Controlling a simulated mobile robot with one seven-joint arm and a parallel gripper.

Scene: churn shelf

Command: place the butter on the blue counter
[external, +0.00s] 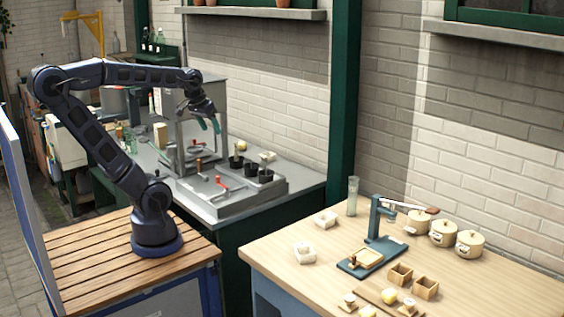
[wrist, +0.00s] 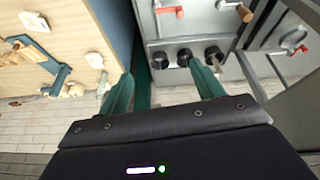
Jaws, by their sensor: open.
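Small yellow lumps that look like butter (external: 389,296) lie at the front of a wood-topped counter in the external view. I cannot tell which lump is the task's butter. That counter (external: 320,290) has a blue body under its pale top; its top also shows at the upper left of the wrist view (wrist: 65,22). My gripper (external: 209,124) is open and empty, high over the grey metal counter and left of the wooden top. In the wrist view its green fingers (wrist: 159,72) are spread with nothing between them.
A grey metal unit (external: 235,200) with red-handled taps and black cups (external: 236,162) is below my gripper. A blue press (external: 375,240), white dishes (external: 304,252), wooden boxes (external: 425,288), lidded pots (external: 443,233) and a tall glass (external: 352,196) stand on the wooden top. Its right side is clear.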

